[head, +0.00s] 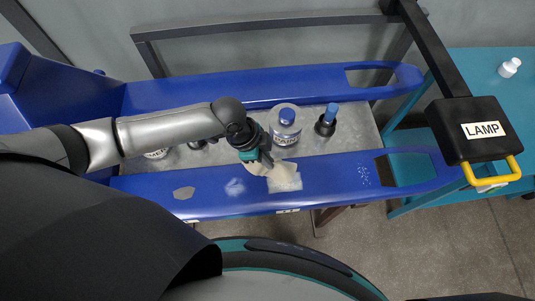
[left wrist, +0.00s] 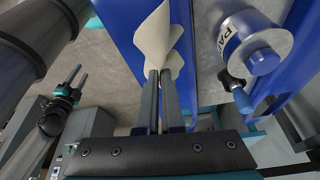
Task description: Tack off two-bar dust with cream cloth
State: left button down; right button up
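The blue fork frame has a far bar (head: 220,88) and a near bar (head: 330,175). My left gripper (head: 265,160) is over the near bar, shut on the cream cloth (head: 285,180). The cloth hangs down onto the near bar; it also shows between the fingertips in the left wrist view (left wrist: 157,40). On the near bar are a whitish dust smear (head: 235,187) left of the cloth, a grey patch (head: 184,193) further left, and pale specks (head: 364,172) to the right. My right gripper (left wrist: 74,82) shows small in the left wrist view, away from the frame, with its fingers apart.
Between the bars, a grey surface (head: 355,132) holds a labelled container (head: 285,127) and a dark bottle with a blue cap (head: 325,121). A black lamp (head: 460,140) with a yellow handle (head: 490,178) hangs at the right. A white bottle (head: 509,68) stands on a teal table (head: 475,65).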

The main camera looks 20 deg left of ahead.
pick_arm(q)
notch_tip(320, 180, down, 9)
jog(key=b, duration=0.6)
jog(key=shift+r, duration=0.1)
jog(key=c, duration=1.5)
grip_release()
jog(key=shift+o, duration=1.3)
jog(key=o, duration=1.2)
jog(key=shift+o, duration=0.2)
